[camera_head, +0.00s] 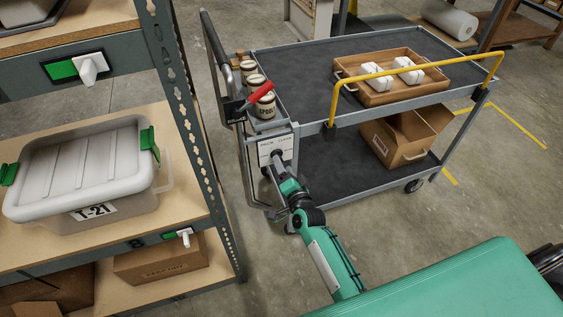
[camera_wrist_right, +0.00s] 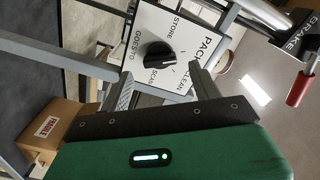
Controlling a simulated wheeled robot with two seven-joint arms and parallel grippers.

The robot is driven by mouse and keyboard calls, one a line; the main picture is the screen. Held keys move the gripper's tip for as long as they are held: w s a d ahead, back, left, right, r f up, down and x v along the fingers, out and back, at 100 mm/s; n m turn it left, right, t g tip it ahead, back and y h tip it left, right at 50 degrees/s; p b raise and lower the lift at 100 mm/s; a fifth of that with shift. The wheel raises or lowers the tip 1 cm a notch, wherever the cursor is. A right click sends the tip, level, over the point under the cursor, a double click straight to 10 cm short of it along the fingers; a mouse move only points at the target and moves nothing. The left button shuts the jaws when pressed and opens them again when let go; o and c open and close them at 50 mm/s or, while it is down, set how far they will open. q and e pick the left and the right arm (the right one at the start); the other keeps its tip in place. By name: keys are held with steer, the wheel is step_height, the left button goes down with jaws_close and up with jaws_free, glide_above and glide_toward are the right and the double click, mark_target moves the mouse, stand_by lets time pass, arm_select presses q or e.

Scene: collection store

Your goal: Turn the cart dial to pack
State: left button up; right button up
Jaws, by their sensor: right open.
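The cart dial is a black knob (camera_wrist_right: 158,54) on a white label plate (camera_wrist_right: 190,30) printed PACK, CLEAN, SCAN, STORE and GOES TO in the right wrist view. I cannot tell for sure which word the knob points at. The plate also shows on the cart's near end post in the head view (camera_head: 266,147); there my gripper covers the knob. My right gripper (camera_wrist_right: 160,70) is open and empty, its fingers apart on either side of the knob, seemingly just short of it. My right arm reaches up to it from below. My left gripper is not in view.
A red brake handle (camera_head: 259,95) sits above the plate, beside several jars (camera_head: 265,106) on the cart (camera_head: 300,62). The cart carries a wooden tray (camera_head: 385,96), a yellow rail (camera_head: 420,70) and a lower carton (camera_head: 400,140). A shelf rack (camera_head: 190,120) stands close at left.

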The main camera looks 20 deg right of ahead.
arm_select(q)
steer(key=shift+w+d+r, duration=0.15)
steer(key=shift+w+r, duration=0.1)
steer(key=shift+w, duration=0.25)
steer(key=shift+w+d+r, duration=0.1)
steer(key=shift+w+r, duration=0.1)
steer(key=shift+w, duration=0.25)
arm_select(e)
steer(key=s, duration=1)
steer(key=shift+s+d, duration=0.15)
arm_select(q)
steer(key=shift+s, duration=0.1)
